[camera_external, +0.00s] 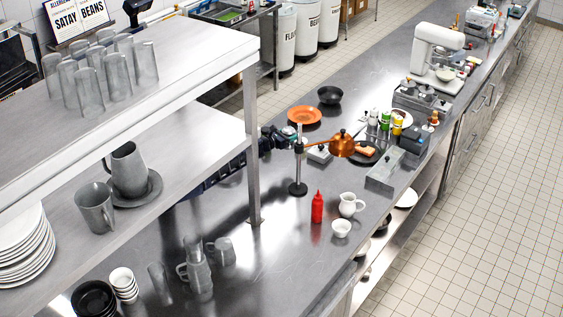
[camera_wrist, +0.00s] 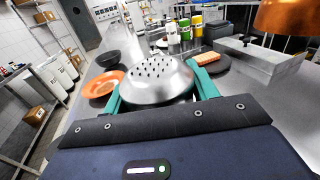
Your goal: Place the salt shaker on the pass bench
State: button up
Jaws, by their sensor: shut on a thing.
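The salt shaker (camera_wrist: 158,80) has a domed silver top with several dark holes and fills the middle of the wrist view. My gripper (camera_wrist: 160,92) is shut on it, with one teal finger on each side. The shaker's lower body is hidden by the dome and the gripper housing. In the external view my dark gripper (camera_external: 272,139) shows partly behind the shelf post, near the orange plate; the shaker is not clear there. The long steel bench (camera_external: 268,270) runs under it. I cannot tell whether the shaker touches the steel.
Nearby are an orange plate (camera_external: 304,115), black bowl (camera_external: 330,95), copper heat lamp (camera_external: 342,143), metal box (camera_external: 386,176) and several bottles (camera_external: 385,121). A red bottle (camera_external: 317,207) and white jug (camera_external: 349,205) stand nearer the front. A shelf post (camera_external: 252,150) rises beside my arm.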

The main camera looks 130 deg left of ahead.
notch_tip(320, 180, down, 10)
jog(key=shift+f, duration=0.2)
dwell(0.3)
jog(key=o, duration=1.1)
jog(key=shift+f, duration=0.1)
jog(key=shift+d, duration=0.15)
jog(key=v, duration=1.1)
jog(key=shift+s+d, duration=0.15)
jog(key=shift+d, duration=0.2)
